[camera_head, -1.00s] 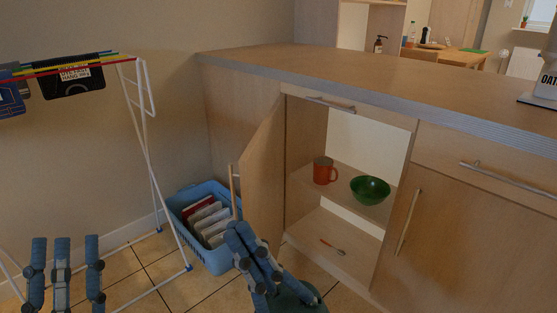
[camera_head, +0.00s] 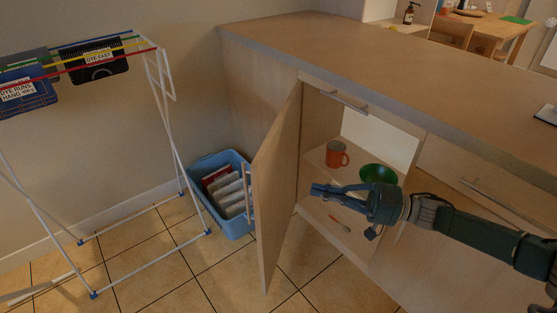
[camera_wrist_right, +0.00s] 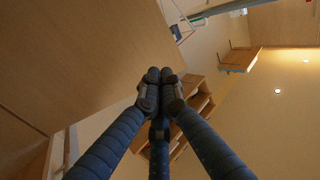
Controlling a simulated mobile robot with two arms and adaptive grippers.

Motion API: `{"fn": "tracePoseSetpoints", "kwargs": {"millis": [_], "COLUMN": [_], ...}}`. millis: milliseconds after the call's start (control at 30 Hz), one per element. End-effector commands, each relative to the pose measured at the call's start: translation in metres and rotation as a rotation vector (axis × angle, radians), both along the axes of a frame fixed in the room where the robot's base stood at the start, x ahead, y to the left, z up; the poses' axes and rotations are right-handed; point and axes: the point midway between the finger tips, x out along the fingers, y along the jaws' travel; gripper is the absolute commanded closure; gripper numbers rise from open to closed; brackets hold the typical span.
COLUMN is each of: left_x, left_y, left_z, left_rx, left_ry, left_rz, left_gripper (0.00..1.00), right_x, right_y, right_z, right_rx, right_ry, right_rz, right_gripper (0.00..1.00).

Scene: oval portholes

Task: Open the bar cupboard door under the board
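The cupboard door (camera_head: 276,190) stands wide open, hinged at the left of the opening and swung out toward me. Its bar handle (camera_head: 248,192) is on the outer face, near the free edge. The counter top (camera_head: 370,62) runs above. Inside the cupboard are an orange mug (camera_head: 336,155) and a green bowl (camera_head: 378,173) on the shelf, and a small orange-handled utensil (camera_head: 340,224) below. My right gripper (camera_head: 318,190) is in front of the opening, on the door's inner side, pointing left. Its fingertips meet in the wrist view (camera_wrist_right: 160,76), with nothing between them. My left gripper is out of view.
A blue basket (camera_head: 236,225) with packets stands on the floor just left of the door. A white drying rack (camera_head: 170,110) with hanging signs is further left. A second handle (camera_head: 490,196) is at the right. Tiled floor in front of the door is free.

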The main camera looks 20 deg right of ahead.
Motion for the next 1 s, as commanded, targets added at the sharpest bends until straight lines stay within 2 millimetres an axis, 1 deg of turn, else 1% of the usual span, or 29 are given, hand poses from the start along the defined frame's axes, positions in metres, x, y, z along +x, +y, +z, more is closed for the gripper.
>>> {"fn": "tracePoseSetpoints", "kwargs": {"millis": [33, 100, 167, 233, 367, 700, 833, 1000], "left_x": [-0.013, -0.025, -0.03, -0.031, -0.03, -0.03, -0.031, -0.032], "left_y": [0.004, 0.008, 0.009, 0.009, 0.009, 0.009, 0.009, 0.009], "left_z": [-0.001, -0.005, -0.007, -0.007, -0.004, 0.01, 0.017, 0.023], "left_rx": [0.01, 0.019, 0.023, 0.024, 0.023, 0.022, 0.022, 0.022], "left_ry": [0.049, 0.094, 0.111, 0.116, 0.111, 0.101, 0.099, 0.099], "left_rz": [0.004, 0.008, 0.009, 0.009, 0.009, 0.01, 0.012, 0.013], "left_gripper": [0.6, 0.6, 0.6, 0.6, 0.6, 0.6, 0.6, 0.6], "right_x": [0.004, 0.007, 0.009, 0.013, 0.023, 0.064, 0.076, 0.085], "right_y": [-0.015, -0.027, -0.03, -0.026, -0.01, 0.051, 0.068, 0.081], "right_z": [0.006, 0.006, 0.005, 0.005, 0.006, 0.005, 0.005, 0.005], "right_rx": [-0.02, -0.034, -0.037, -0.038, -0.035, -0.036, -0.036, -0.037], "right_ry": [0.017, 0.032, 0.04, 0.04, 0.036, 0.035, 0.036, 0.037], "right_rz": [-0.017, -0.031, -0.036, -0.038, -0.036, -0.034, -0.036, -0.037], "right_gripper": [1.0, 1.0, 1.0, 1.0, 1.0, 1.0, 1.0, 1.0]}}
